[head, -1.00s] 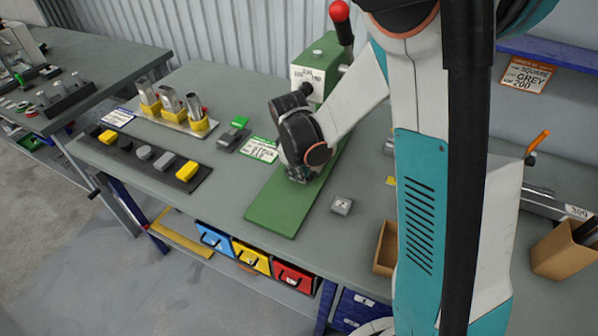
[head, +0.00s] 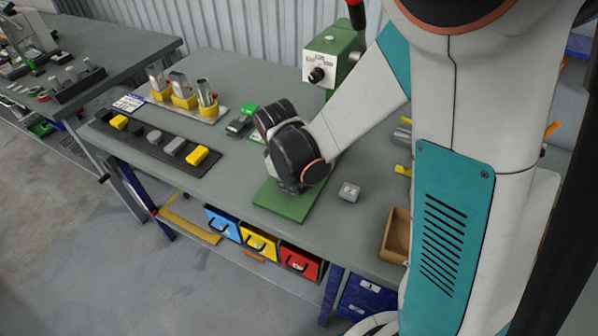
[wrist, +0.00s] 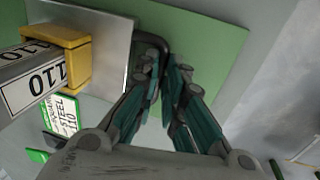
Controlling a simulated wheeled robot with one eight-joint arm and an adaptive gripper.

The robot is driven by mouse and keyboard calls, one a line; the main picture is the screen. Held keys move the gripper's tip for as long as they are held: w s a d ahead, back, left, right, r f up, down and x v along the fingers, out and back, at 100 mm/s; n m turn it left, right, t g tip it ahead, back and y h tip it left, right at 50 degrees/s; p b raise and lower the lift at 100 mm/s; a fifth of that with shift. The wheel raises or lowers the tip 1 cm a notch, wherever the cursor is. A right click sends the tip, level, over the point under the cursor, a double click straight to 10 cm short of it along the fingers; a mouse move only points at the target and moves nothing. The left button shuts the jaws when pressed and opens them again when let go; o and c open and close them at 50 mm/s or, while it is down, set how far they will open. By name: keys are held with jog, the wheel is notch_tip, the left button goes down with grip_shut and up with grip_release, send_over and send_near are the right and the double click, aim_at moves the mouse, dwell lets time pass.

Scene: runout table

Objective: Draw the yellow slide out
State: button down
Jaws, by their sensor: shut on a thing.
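In the wrist view my gripper (wrist: 165,72) is shut on a bent black handle (wrist: 158,44) beside the edge of a silver plate (wrist: 112,50). A yellow bracket (wrist: 75,62) sits over that plate, with a grey bar marked 110 (wrist: 35,85). Whether the handle is fixed to the plate is hidden by my fingers. In the head view my gripper (head: 292,188) is low over the green board (head: 285,205), near its front end, and covers what it holds. A yellow drawer (head: 258,243) is under the table, between a blue and a red one.
A green box with a dial (head: 328,60) stands behind my arm. Left are a tray of yellow holders (head: 212,114) and a dark strip of blocks (head: 205,163). A small grey block (head: 348,192) and a brown bin (head: 396,236) stand to the right.

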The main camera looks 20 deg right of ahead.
jog(key=s+a, duration=0.7)
jog(key=shift+b, duration=0.3)
jog(key=shift+s, duration=0.1)
jog(key=c, duration=1.7)
grip_release()
jog(key=shift+s+a, duration=0.1)
jog(key=shift+a, duration=0.1)
jog(key=shift+d, duration=0.1)
jog(key=shift+r, duration=0.1)
jog(key=shift+r, duration=0.25)
jog(key=r, duration=0.4)
jog(key=s+a+r, duration=0.1)
jog(key=r, duration=0.2)
